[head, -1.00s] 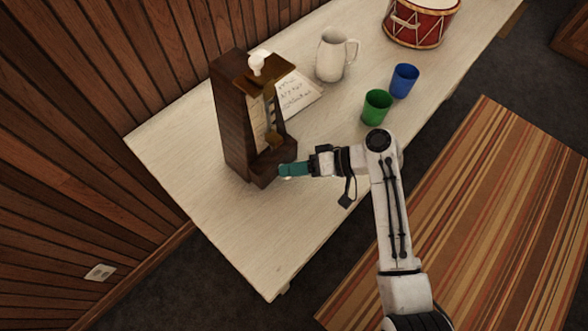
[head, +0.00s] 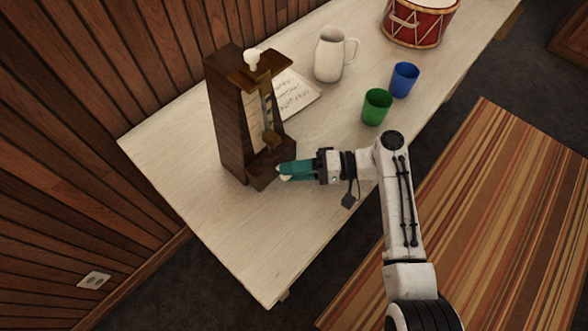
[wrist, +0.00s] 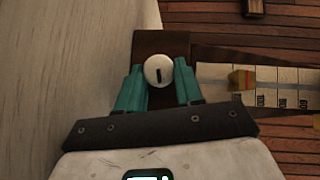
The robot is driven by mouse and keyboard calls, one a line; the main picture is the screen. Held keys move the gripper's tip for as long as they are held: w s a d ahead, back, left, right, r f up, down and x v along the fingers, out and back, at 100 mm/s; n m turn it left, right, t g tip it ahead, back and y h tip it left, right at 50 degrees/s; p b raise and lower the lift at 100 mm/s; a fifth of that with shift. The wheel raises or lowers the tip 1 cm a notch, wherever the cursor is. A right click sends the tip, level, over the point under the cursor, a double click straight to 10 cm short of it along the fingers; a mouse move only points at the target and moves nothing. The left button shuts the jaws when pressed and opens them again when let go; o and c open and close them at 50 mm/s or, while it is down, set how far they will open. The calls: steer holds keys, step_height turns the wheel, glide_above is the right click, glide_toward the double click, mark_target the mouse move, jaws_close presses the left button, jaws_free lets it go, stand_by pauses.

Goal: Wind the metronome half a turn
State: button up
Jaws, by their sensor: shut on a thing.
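The metronome (head: 228,125) is a tall dark wooden case standing upright on the pale table, with a white knob-like piece on top. In the wrist view its wood (wrist: 160,45) lies behind a round white winding knob (wrist: 158,70) with a short dark mark, close to upright in that picture. My gripper (head: 288,172) reaches the low front of the case from the right. Its two teal fingers, also in the wrist view (wrist: 158,82), are shut on the knob from both sides. In the head view the fingers mostly hide the knob.
A sheet of paper (head: 296,95) and a white pitcher (head: 329,58) are behind the metronome. A green cup (head: 376,107), a blue cup (head: 404,80) and a red drum (head: 421,22) stand farther right. The table's front left (head: 245,235) is clear.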

steer(key=o, duration=1)
steer(key=shift+o, duration=0.2)
steer(key=d, duration=0.3)
steer(key=d+r+b, duration=0.1)
steer(key=d, duration=0.3)
steer(key=w+d, duration=0.1)
steer(key=d, duration=0.2)
steer(key=shift+w+d+r+b, duration=0.1)
steer(key=shift+d+r+b, duration=0.15)
steer(key=shift+d+b, duration=0.15)
